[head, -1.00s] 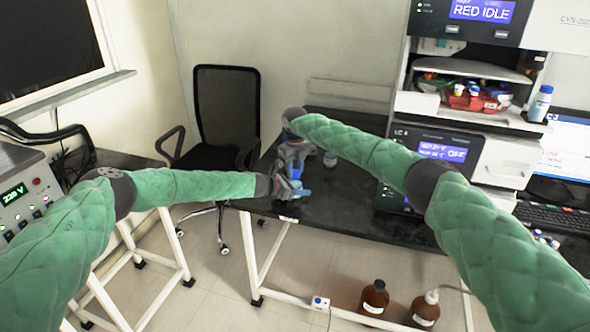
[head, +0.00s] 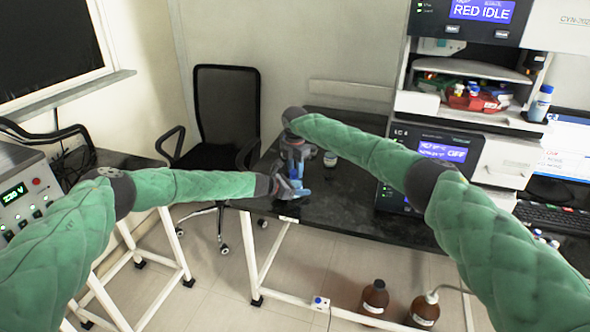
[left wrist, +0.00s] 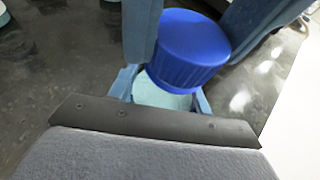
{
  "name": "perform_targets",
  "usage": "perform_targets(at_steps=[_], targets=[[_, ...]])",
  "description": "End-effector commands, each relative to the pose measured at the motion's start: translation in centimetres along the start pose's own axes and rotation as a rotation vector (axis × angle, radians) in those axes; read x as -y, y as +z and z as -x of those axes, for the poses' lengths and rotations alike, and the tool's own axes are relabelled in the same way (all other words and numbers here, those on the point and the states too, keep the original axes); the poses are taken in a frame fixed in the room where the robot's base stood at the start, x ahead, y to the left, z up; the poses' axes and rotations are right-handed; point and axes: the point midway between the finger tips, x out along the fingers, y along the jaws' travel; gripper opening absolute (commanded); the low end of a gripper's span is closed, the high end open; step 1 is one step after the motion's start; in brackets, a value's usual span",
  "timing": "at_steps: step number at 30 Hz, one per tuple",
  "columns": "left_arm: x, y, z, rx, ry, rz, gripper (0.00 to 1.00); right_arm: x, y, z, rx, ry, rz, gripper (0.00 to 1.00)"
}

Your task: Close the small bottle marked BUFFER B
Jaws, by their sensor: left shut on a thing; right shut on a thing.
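My left gripper (head: 288,188) is shut on a small pale bottle, whose body shows in the left wrist view (left wrist: 162,97). A ribbed blue screw cap (left wrist: 193,52) sits at the bottle's mouth. My right gripper (head: 300,166) is shut on this cap, with one blue finger on each side of it in the left wrist view (left wrist: 141,35). The cap looks tilted against the bottle in that view; I cannot tell how far it is screwed down. The bottle's label is hidden, so I cannot read BUFFER B. In the head view the grippers mostly cover both.
Another small bottle (head: 330,159) stands on the dark bench (head: 345,195), just right of my grippers. An instrument (head: 435,150) stands further right. A black chair (head: 226,110) is behind the bench's left end. Brown bottles (head: 373,298) stand on the floor below.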

Motion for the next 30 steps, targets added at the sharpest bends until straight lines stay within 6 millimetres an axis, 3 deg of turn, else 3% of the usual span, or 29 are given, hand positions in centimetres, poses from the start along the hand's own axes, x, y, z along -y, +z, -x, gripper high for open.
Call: perform_targets(at_steps=[24,30], targets=[[0.51,-0.09,-0.25,0.000,-0.009,-0.002,0.00,0.01,0.25,0.13,-0.001,0.006,-1.192,0.12],[0.53,-0.12,-0.25,0.000,-0.009,-0.002,0.00,0.04,0.28,0.12,-0.002,0.006,-1.372,0.12]])
